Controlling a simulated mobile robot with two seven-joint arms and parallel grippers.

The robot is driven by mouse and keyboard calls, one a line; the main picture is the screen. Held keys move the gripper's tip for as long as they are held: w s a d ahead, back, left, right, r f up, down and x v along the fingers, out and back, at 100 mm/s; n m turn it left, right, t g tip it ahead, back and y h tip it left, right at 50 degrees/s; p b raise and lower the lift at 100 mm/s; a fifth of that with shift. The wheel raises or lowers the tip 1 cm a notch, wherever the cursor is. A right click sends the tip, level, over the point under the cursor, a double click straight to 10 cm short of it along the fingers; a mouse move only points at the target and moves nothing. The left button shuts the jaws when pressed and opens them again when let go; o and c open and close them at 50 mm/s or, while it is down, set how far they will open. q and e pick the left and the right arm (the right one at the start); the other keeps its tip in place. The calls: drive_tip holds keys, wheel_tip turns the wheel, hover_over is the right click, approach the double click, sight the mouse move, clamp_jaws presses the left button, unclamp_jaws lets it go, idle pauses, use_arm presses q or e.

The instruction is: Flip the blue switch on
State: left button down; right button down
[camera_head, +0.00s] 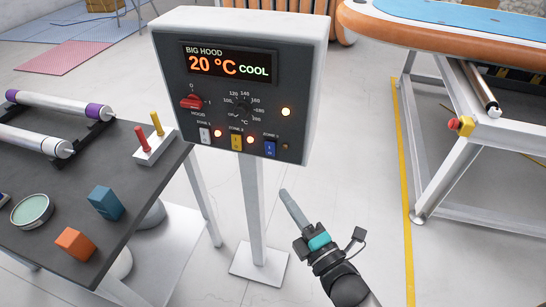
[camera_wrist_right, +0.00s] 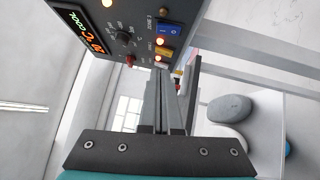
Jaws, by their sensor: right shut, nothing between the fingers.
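The blue switch (camera_head: 269,149) is the rightmost of three rocker switches along the bottom of the grey control box (camera_head: 312,70), under the label Zone 3. The small lamp (camera_head: 285,146) beside it looks dark. The blue switch also shows near the top of the right wrist view (camera_wrist_right: 170,30). My right gripper (camera_head: 284,194) is shut and empty, below and slightly right of the blue switch, apart from it. Its fingers point up toward the box; they also show in the right wrist view (camera_wrist_right: 173,85). My left gripper is not in view.
A white switch (camera_head: 205,135) and a yellow switch (camera_head: 236,142) sit left of the blue one, with lit lamps beside them. The red knob (camera_head: 190,102) is above. A dark table (camera_head: 60,200) with blocks stands left; an orange-edged board (camera_head: 440,30) lies right on a frame.

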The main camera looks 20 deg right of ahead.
approach(266, 146)
drive_tip(key=w+a, duration=0.2)
drive_tip(key=a, duration=0.1)
drive_tip(key=w, duration=0.1)
drive_tip(key=w+d, duration=0.1)
drive_tip(key=w, duration=0.2)
drive_tip(key=shift+d+r, duration=0.2)
drive_tip(key=shift+d, duration=0.1)
drive_tip(key=shift+w+d+r+g+p, duration=0.15)
drive_tip(key=shift+r+g+p, duration=0.2)
drive_tip(key=shift+p, duration=0.45)
drive_tip(key=shift+m, duration=0.3)
drive_tip(key=shift+f, duration=0.15)
